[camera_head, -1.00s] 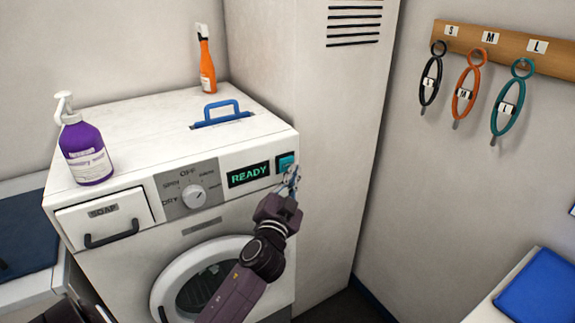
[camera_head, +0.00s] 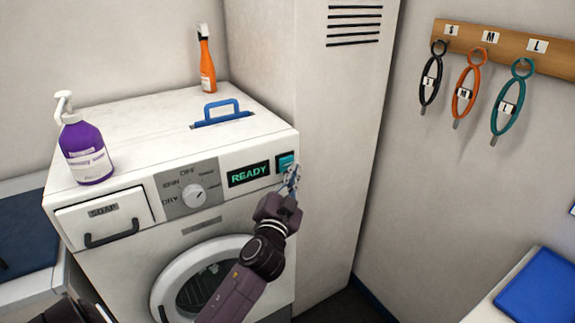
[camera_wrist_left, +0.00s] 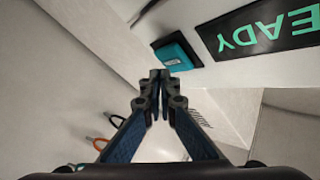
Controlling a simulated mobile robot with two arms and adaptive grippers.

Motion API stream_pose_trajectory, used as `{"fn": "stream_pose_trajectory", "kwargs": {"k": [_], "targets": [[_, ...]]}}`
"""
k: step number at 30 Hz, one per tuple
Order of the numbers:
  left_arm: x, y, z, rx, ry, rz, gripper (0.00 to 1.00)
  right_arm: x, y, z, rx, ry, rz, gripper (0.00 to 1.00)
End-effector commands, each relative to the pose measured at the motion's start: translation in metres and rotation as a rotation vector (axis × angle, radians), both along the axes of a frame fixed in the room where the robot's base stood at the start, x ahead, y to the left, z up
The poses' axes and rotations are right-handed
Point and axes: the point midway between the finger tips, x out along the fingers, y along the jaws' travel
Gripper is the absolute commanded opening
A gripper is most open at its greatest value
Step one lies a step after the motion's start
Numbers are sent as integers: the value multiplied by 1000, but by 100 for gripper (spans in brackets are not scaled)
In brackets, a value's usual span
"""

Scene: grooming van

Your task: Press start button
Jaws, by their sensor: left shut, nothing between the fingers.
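The teal start button (camera_head: 286,161) sits in a dark frame at the right end of the washing machine's front panel. Just left of it, the display (camera_head: 249,174) reads READY in green. My left gripper (camera_head: 293,170) is shut and empty, its fingertips just below and right of the button in the head view. In the left wrist view the closed fingertips (camera_wrist_left: 160,75) are beside the teal button (camera_wrist_left: 174,53); I cannot tell whether they touch it. The washing machine (camera_head: 120,240) has its round door shut. My right gripper is not in view.
A purple pump bottle (camera_head: 85,150) and an orange spray bottle (camera_head: 206,62) stand on the machine, near a blue handle (camera_head: 221,113). A tall pale cabinet (camera_head: 335,130) is right beside the machine. Looped tools hang from a wooden rack (camera_head: 510,45) on the right wall.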

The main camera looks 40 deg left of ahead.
Motion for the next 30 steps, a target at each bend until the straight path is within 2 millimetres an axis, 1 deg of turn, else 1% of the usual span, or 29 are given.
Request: {"fn": "stream_pose_trajectory", "kwargs": {"k": [11,21,30], "targets": [[0,0,0,0,0,0,0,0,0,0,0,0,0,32],[3,8,0,-1,0,0,0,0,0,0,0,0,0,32],[3,8,0,0,0,0,0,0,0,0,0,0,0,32]]}}
